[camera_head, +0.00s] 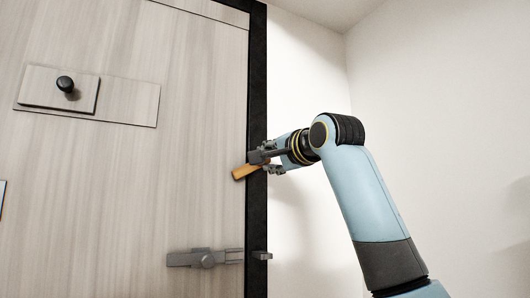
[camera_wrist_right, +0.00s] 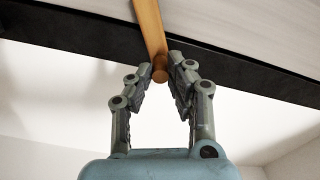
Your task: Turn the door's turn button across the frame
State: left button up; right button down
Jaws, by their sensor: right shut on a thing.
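The door (camera_head: 130,180) is pale wood and stands shut against a black frame (camera_head: 257,215). The turn button, a short orange-brown wooden bar (camera_head: 243,172), lies near the door's right edge, slightly tilted, with its right part hidden by my right gripper. My right gripper (camera_head: 268,158) comes in from the right over the frame and is shut on the turn button. In the right wrist view the bar (camera_wrist_right: 150,30) runs down from the top to a round end between the two fingertips (camera_wrist_right: 163,80). My left gripper is not in view.
A grey latch (camera_head: 206,258) is on the door below the turn button, with a grey catch (camera_head: 262,255) on the frame. A small panel with a black knob (camera_head: 66,84) is at upper left. White wall and free room lie right of the frame.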

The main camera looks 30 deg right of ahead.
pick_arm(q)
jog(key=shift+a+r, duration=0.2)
pick_arm(e)
jog(key=shift+d+f+m, duration=0.2)
jog(key=shift+f+m, duration=0.55)
jog(key=shift+m, duration=0.65)
jog(key=shift+d+f+m, duration=0.15)
jog(key=shift+f+m, duration=0.55)
jog(key=shift+m, duration=0.7)
jog(key=shift+f, duration=0.1)
jog(key=c, duration=1.2)
grip_release()
jog(key=shift+c, duration=0.2)
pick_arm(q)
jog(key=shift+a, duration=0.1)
pick_arm(e)
jog(key=s, duration=1.2)
jog(key=shift+d, duration=0.2)
